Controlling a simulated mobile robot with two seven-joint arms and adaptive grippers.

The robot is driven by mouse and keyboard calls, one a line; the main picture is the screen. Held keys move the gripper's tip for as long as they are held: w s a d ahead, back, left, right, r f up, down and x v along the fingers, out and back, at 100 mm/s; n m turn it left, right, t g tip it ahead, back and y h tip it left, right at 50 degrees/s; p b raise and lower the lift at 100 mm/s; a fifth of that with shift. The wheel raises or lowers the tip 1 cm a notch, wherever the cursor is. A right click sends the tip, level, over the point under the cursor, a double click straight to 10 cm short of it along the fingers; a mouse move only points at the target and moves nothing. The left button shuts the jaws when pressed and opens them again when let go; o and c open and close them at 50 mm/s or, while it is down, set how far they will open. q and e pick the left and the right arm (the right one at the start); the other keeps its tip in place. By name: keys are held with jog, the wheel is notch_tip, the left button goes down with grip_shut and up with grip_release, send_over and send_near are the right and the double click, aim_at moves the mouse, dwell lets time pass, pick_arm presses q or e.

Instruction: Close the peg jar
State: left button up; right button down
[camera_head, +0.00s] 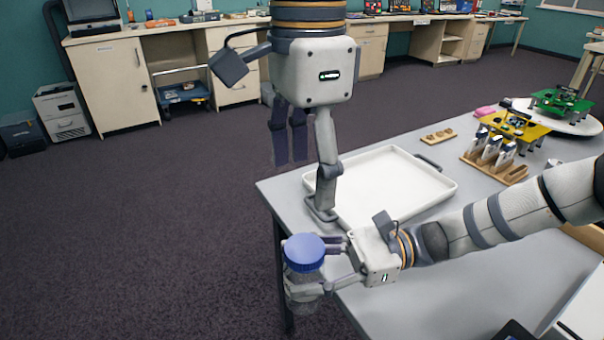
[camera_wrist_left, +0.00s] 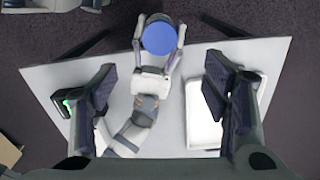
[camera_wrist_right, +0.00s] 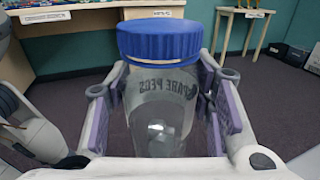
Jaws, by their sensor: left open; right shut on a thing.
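The peg jar (camera_head: 303,272) is a clear jar with a blue lid (camera_head: 304,252) on its mouth. In the right wrist view the jar (camera_wrist_right: 160,110) looks upright, with reversed lettering on its wall and its lid (camera_wrist_right: 160,42) seated level; I cannot tell how tight it is. My left gripper (camera_head: 302,170) is open and empty, pointing down, higher than the jar. In the left wrist view the lid (camera_wrist_left: 159,38) lies beyond its spread fingers (camera_wrist_left: 160,88).
A white tray (camera_head: 447,186) lies on the grey table (camera_head: 430,305) beside the jar. A wooden holder (camera_head: 512,178), a yellow board (camera_head: 528,130) and a green board (camera_head: 562,101) stand at the right. The floor left of the table is clear.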

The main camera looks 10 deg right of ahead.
dwell(0.3)
pick_arm(q)
jog(key=w+d+f+n+t+h, duration=0.1)
jog(key=w+f+n+h, duration=0.3)
jog(key=w+f, duration=0.7)
jog(key=a+f+n+t+h, duration=0.2)
jog(key=a+f, duration=0.2)
jog(key=f, duration=1.1)
jog(key=s+a+f+n+g+y, duration=0.1)
jog(key=s+a+f+n, duration=0.1)
jog(key=s+a+f, duration=0.4)
jog(key=s+a+f+n+g, duration=0.1)
jog(key=s+f, duration=0.4)
jog(key=s, duration=0.3)
jog(key=s+a+f+n+g+y, duration=0.1)
jog(key=s+a+f+n, duration=0.1)
jog(key=s+a+f, duration=0.4)
jog(key=s+a+n+g+y, duration=0.1)
jog(key=s+a, duration=0.4)
jog(key=s, duration=0.6)
jog(key=s+a+r+n+g+y, duration=0.1)
jog(key=s+a+n+y, duration=0.2)
jog(key=s+a, duration=0.3)
jog(key=s, duration=0.4)
jog(key=shift+s+a+r, duration=0.2)
jog(key=shift+s+r, duration=0.1)
jog(key=shift+s, duration=0.1)
